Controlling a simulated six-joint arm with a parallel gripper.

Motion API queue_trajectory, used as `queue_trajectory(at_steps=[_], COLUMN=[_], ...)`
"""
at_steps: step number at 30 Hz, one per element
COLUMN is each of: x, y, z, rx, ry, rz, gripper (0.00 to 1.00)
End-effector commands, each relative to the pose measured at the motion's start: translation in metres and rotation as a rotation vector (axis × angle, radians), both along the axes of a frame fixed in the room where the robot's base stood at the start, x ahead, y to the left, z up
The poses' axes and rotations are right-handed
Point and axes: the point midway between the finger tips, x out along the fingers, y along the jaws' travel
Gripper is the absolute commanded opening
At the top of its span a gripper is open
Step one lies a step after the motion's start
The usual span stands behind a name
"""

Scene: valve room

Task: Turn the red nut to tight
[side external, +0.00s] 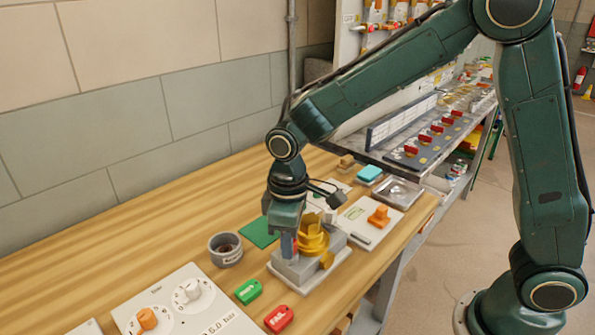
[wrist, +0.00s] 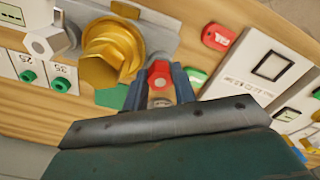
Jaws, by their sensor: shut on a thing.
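The red nut (wrist: 160,74) sits between the two fingers of my gripper (wrist: 160,84) in the wrist view, beside a large brass fitting (wrist: 103,56). My gripper is shut on it. In the side view my gripper (side external: 289,243) points down at the grey block (side external: 297,271) that carries the brass fitting (side external: 314,240); the nut is mostly hidden there by the fingers. I cannot read any tight mark or the nut's angle.
A grey cup (side external: 226,249) and a green mat (side external: 259,232) lie left of the block. Green (side external: 248,291) and red (side external: 279,319) tags lie in front, near a white knob panel (side external: 190,310). A plate with an orange handle (side external: 379,216) stands behind right. Bare wood is at left.

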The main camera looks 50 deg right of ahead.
Motion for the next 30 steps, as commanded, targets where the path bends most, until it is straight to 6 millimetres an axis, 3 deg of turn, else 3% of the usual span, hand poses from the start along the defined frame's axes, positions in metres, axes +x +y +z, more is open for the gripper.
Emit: queue_trajectory(at_steps=[18,30], x=[0.0004,0.0006], y=[0.0005,0.0006], z=[0.0015,0.0016], rx=[0.002,0.003], ry=[-0.003,-0.003], rz=[-0.557,-0.728], gripper=[0.04,0.04])
